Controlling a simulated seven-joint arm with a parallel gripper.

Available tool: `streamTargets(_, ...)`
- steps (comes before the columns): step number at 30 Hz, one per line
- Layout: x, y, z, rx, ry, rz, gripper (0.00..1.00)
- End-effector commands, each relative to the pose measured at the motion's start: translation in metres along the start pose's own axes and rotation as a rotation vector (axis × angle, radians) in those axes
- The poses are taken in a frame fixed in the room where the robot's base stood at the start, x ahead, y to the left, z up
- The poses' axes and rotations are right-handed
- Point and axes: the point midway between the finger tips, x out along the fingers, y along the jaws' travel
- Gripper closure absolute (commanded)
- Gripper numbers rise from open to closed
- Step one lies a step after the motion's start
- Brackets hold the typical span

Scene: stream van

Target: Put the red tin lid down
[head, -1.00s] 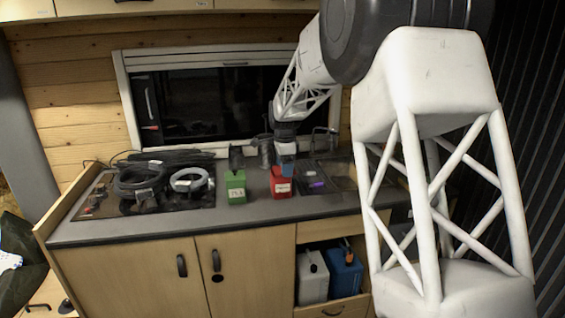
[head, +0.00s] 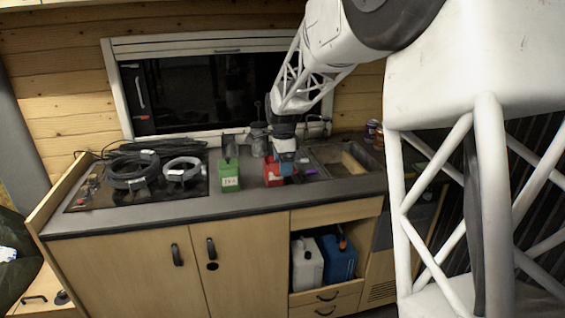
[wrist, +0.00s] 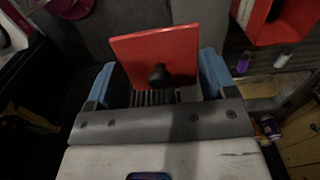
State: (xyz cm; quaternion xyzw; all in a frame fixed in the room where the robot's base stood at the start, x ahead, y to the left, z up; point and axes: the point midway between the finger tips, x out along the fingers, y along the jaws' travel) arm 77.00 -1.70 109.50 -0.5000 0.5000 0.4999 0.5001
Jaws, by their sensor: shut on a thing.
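The red lid (wrist: 155,55) is a flat square plate with a black knob (wrist: 159,76). In the wrist view it sits between the blue fingers of my gripper (wrist: 157,88), which is shut on it. The red tin (wrist: 272,25) stands apart from the lid at the upper right there, its top open. In the head view my gripper (head: 286,168) is low over the counter, overlapping the right side of the red tin (head: 271,171). The lid cannot be made out clearly there, nor whether it touches the counter.
A green tin (head: 229,176) stands left of the red one. Coiled cables (head: 135,172) lie on the dark hob at the left. Dark jars (head: 259,140) stand behind the tins. A purple item (head: 310,170) lies to the right, near the sink (head: 353,163).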

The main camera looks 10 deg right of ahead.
Motion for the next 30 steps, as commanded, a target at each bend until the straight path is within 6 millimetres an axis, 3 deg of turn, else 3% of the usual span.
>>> streamTargets(20,0.000,-0.002,0.000,0.000,0.000,0.000,0.45)
streamTargets(30,-0.001,-0.028,0.005,-0.001,0.000,0.000,0.45)
